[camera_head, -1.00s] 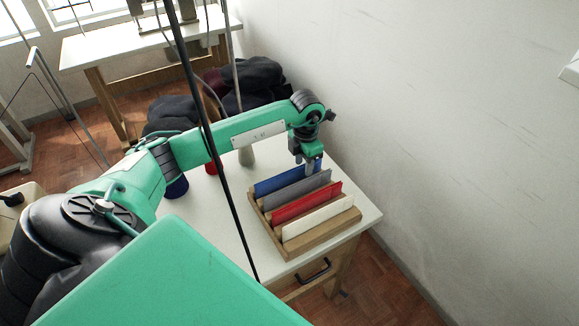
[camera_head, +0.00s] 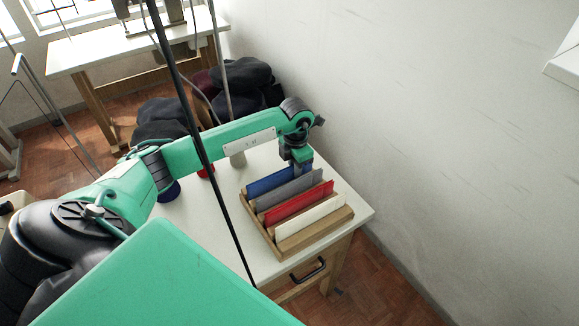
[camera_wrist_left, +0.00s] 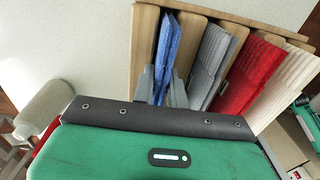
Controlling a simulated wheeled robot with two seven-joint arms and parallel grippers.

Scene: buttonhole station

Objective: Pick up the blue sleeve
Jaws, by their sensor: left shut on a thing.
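The blue sleeve (camera_head: 268,182) stands upright in the far slot of a wooden rack (camera_head: 316,236) on the white table. It also shows in the left wrist view (camera_wrist_left: 168,45), with ribbed cloth. My left gripper (camera_head: 303,165) reaches down over the right end of the blue sleeve. In the left wrist view its two grey fingers (camera_wrist_left: 162,88) stand on either side of the sleeve, shut on it. The sleeve's lower edge is hidden in the rack. My right gripper is out of view.
A grey sleeve (camera_head: 290,189), a red sleeve (camera_head: 300,203) and a white sleeve (camera_head: 310,221) stand in the nearer slots. The wall (camera_head: 430,120) is close on the right. Spools, including a red one (camera_head: 206,172), stand left of the rack.

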